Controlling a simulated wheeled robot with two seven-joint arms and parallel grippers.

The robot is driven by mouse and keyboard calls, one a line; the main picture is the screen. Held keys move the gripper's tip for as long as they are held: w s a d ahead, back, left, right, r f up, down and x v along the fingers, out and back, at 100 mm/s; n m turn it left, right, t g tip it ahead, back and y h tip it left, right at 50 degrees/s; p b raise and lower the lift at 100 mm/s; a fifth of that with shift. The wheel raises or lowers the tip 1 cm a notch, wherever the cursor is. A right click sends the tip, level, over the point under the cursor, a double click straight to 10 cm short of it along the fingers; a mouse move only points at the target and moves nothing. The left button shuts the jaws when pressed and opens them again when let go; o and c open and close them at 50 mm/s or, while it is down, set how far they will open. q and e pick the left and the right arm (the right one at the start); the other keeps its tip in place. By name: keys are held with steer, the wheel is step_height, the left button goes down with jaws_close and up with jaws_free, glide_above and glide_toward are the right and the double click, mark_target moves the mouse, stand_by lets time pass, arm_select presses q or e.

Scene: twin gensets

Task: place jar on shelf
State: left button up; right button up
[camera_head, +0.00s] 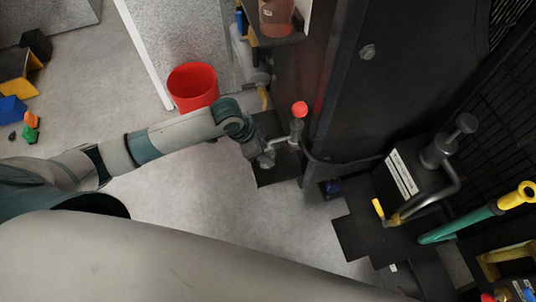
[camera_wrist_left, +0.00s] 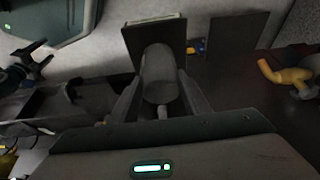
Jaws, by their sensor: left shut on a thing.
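My left gripper (camera_head: 276,152) reaches in from the left, beside a dark machine cabinet. In the left wrist view its two fingers (camera_wrist_left: 160,104) are closed on the sides of a plain grey cylinder (camera_wrist_left: 158,73). I cannot tell for sure whether this is the jar. A grey upright part with a red round top (camera_head: 299,109) stands right by the fingers in the head view. A small shelf (camera_head: 278,41) at the top centre bears a pinkish-brown rounded vessel (camera_head: 276,17). My right gripper is not in view.
A red bucket (camera_head: 193,88) stands on the floor behind my left forearm. The dark cabinet (camera_head: 385,85) blocks the right. A machine with a grey-capped pipe (camera_head: 439,152) and a green bar with yellow end (camera_head: 460,229) lies lower right.

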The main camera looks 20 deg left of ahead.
arm_select(q)
steer(key=shift+w+d, duration=0.35)
steer(key=shift+d, duration=0.15)
step_height(320, 180, down, 4)
steer(key=shift+s+a+r+p, duration=0.1)
steer(key=shift+r+p, duration=0.15)
steer(key=shift+p, duration=0.3)
steer(key=shift+f, duration=0.1)
steer(key=o, duration=1)
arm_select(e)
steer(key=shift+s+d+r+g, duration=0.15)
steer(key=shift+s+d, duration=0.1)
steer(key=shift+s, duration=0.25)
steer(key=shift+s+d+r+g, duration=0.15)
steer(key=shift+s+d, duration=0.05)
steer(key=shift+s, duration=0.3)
